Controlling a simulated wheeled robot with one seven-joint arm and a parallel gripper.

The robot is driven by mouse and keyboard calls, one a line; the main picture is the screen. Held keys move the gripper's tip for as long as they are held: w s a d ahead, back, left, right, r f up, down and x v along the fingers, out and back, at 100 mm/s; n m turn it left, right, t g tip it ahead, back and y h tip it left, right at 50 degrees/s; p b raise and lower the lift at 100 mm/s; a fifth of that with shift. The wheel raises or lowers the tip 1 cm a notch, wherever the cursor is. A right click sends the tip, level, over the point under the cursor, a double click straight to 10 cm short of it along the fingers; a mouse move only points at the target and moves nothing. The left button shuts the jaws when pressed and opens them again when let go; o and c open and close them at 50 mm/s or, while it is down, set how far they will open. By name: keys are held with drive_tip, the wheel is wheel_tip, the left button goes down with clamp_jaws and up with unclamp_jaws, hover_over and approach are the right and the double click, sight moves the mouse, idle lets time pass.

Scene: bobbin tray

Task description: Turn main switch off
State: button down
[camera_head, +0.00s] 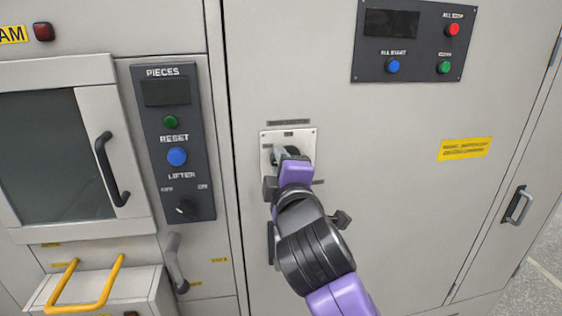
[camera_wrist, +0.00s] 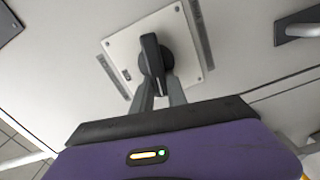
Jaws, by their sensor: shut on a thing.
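The main switch is a black rotary handle on a pale square plate (camera_head: 305,137) on the grey cabinet door. In the wrist view the black handle (camera_wrist: 152,58) stands out from the plate (camera_wrist: 185,30). My gripper (camera_wrist: 158,82) is at the handle, its two grey fingers shut on the handle's lower end. In the head view my gripper (camera_head: 272,156) reaches the plate from below and covers part of the handle. The switch's position marks are too small or hidden to read.
A panel (camera_head: 350,65) with red, blue and green buttons is at the upper right. A control strip (camera_head: 150,120) with PIECES, RESET and LIFTER labels is at the left. A door handle (camera_head: 518,205) stands out at the right. Yellow rails (camera_head: 110,285) stick out at the lower left.

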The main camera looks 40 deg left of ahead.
drive_tip(key=shift+f+n, duration=0.25)
drive_tip(key=shift+n, duration=0.75)
drive_tip(key=c, duration=1.3)
unclamp_jaws()
drive_tip(key=b+v, duration=0.1)
drive_tip(key=v, duration=0.6)
drive_tip(key=shift+s+d+b, duration=0.25)
drive_tip(key=shift+b, duration=0.1)
